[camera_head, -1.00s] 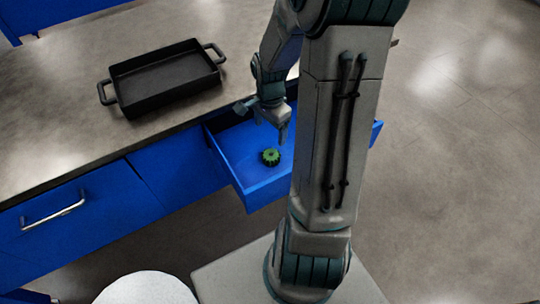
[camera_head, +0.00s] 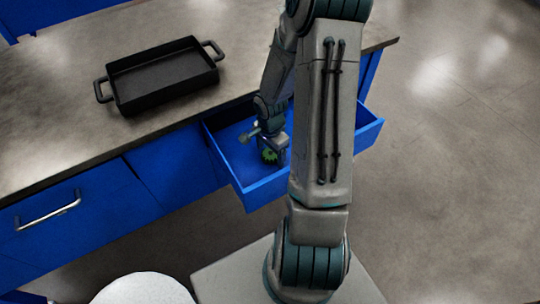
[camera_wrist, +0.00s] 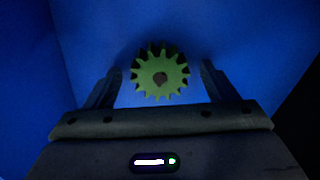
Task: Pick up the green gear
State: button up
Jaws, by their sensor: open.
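The green gear (camera_head: 268,156) lies in the open blue drawer (camera_head: 262,190), partly hidden by my gripper (camera_head: 275,153) in the head view. The fingers are open and do not visibly touch the gear. My gripper is down inside the drawer.
A black tray with two handles (camera_head: 121,97) stands on the grey countertop (camera_head: 60,130). The blue drawer walls (camera_head: 365,135) surround my gripper. In the wrist view a drawer wall (camera_wrist: 30,70) is close on the left. A closed drawer with a metal handle (camera_head: 48,216) is at the left.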

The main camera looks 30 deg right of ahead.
aim_at(271, 152)
jog(key=shift+f, duration=0.15)
jog(key=c, duration=1.5)
notch_tip(271, 152, up, 4)
jog(key=shift+d+r+p, duration=0.1)
jog(key=shift+p, duration=0.25)
jog(key=s+d+r, duration=0.1)
jog(key=d+r, duration=0.1)
jog(key=d, duration=0.1)
jog(key=s+d+r, duration=0.1)
jog(key=d+r, duration=0.1)
jog(key=d, duration=0.2)
jog(key=s+d+r+p, duration=0.1)
jog(key=d+r, duration=0.2)
jog(key=d, duration=0.1)
jog(key=shift+d, duration=0.1)
